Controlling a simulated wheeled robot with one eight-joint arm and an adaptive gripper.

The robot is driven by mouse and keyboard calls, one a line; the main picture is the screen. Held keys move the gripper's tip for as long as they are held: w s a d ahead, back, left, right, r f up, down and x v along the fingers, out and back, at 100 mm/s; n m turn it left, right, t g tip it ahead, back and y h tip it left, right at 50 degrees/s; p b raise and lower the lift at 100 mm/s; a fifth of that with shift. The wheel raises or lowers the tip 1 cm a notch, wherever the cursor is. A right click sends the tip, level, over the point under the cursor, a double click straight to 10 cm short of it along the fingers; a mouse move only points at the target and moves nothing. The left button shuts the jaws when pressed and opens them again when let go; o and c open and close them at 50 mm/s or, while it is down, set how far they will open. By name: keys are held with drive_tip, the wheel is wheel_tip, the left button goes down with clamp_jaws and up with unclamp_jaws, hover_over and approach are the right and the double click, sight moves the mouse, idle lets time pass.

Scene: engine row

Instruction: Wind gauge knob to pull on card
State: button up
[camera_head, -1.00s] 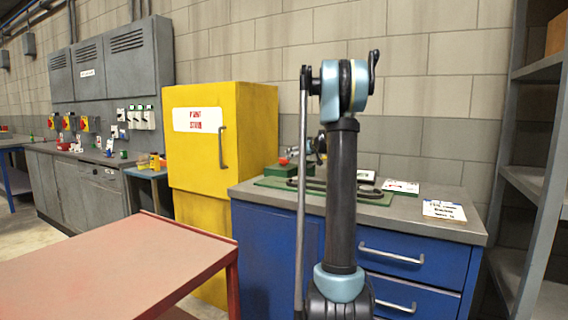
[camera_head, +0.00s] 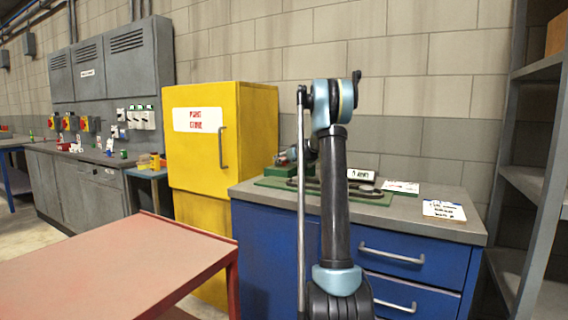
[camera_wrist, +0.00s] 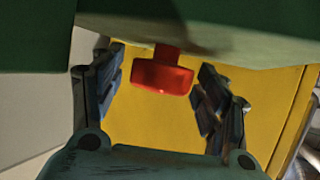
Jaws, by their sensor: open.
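A red knob (camera_wrist: 162,77) on a short red stem sticks out of a green body (camera_wrist: 250,30) in the wrist view. My gripper (camera_wrist: 163,66) is open, with one finger on each side of the knob and gaps to both. In the head view the green body (camera_head: 283,171) stands at the back left of the workbench. My gripper (camera_head: 289,156) is beside it, partly behind my arm, and the knob is hidden there. White cards lie on the bench, one at the back (camera_head: 401,187) and one at the front right (camera_head: 444,210); their print is too small to read surely.
The blue workbench (camera_head: 465,229) has a green mat and a small white sign (camera_head: 361,175). A yellow cabinet (camera_head: 205,160) stands left of it. A red table (camera_head: 120,270) is at the front left, and grey shelving (camera_head: 540,180) at the right.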

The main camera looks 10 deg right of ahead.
drive_tip(key=shift+c, duration=0.4)
drive_tip(key=c, duration=1)
